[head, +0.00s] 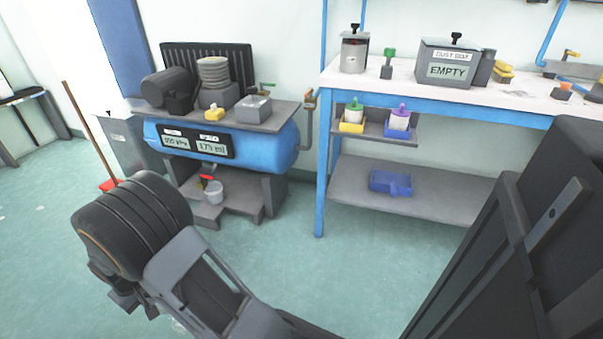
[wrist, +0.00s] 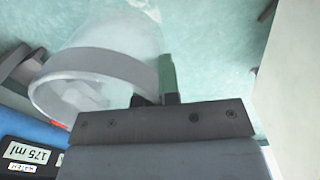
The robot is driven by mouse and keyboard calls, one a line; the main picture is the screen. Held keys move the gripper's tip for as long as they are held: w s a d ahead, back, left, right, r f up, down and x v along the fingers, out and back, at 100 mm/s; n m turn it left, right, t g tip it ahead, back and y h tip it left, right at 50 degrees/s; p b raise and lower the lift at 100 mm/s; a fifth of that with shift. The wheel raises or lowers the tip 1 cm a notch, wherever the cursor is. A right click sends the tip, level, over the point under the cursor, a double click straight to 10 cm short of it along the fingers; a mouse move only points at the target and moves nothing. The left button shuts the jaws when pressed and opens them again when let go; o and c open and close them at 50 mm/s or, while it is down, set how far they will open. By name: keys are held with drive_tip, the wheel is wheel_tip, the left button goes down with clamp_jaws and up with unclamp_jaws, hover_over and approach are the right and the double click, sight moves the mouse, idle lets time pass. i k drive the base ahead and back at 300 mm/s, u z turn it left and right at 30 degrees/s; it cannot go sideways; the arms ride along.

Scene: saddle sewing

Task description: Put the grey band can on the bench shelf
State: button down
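The grey band can (wrist: 100,65) fills the upper left of the wrist view, close to the camera. It is pale and see-through, with a grey band around its open mouth. My gripper (wrist: 168,85) is at its wall, one finger showing beside it and the other partly hidden by it; it looks shut on the wall. In the head view the can and the gripper are hidden behind my arm. The bench shelf (head: 345,185) is the grey board low under the blue-framed bench.
A blue tray (head: 391,183) lies on the shelf; bare board is around it. A blue compressor tank (head: 275,150) with gauge labels stands left of the bench. A small pail (head: 214,193) sits below it by a red valve. Open green floor lies in front.

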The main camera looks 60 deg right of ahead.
sight(459, 206)
drive_tip(key=u, duration=0.75)
drive_tip(key=k, duration=2.1)
drive_tip(key=z, duration=2.2)
drive_tip(key=i, duration=0.5)
drive_tip(key=u, duration=0.05)
